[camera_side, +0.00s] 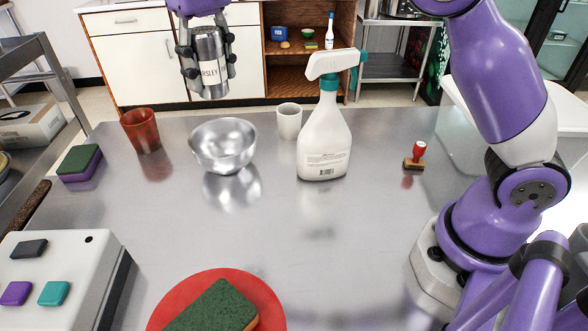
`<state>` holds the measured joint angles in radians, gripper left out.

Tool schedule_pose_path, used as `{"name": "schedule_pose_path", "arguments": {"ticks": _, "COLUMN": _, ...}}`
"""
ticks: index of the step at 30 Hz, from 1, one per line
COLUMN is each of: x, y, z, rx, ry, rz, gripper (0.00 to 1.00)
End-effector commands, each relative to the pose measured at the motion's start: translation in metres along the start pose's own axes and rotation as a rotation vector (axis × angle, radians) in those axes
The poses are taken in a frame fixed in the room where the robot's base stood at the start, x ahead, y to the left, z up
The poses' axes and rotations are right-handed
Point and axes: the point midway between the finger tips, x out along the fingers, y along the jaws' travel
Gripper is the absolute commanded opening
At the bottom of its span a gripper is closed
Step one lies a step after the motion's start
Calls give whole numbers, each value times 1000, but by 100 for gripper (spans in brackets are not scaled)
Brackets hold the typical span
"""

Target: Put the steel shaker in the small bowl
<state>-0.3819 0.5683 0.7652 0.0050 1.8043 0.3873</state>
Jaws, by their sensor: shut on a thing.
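My gripper (207,70) is at the top of the side view, left of centre, with its fingers pointing down. It is shut on the steel shaker (211,50), a silver cylinder with a pale label, part of which reads "RSLEY". The shaker hangs upright in the air, with its lower end showing between the fingers. The small bowl (223,145) is shiny metal and stands on the steel table, below the shaker in the picture. The bowl looks empty, and the shaker is apart from it.
A red cup (141,131) stands left of the bowl. A white cup (289,121) and a spray bottle (325,130) stand to its right. A sponge (79,163) lies far left, a stamp (415,156) right. A red plate (190,300) with a sponge is in front.

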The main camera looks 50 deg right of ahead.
Motion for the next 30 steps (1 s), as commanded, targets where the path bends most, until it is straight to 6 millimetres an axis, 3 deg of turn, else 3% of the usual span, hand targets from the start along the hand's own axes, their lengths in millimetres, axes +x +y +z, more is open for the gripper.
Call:
{"name": "schedule_pose_path", "arguments": {"ticks": 3, "x": 2, "y": -20, "z": 8, "rx": -13, "ry": 0, "rz": 0, "gripper": 3}}
{"name": "schedule_pose_path", "arguments": {"ticks": 19, "x": 52, "y": -14, "z": 4, "rx": -8, "ry": 0, "rz": 0, "gripper": 3}}
{"name": "schedule_pose_path", "arguments": {"ticks": 23, "x": 66, "y": 3, "z": -10, "rx": -2, "ry": -4, "rz": -2, "gripper": 3}}
{"name": "schedule_pose_path", "arguments": {"ticks": 30, "x": 103, "y": 49, "z": -50, "rx": -4, "ry": -3, "rz": -2, "gripper": 3}}
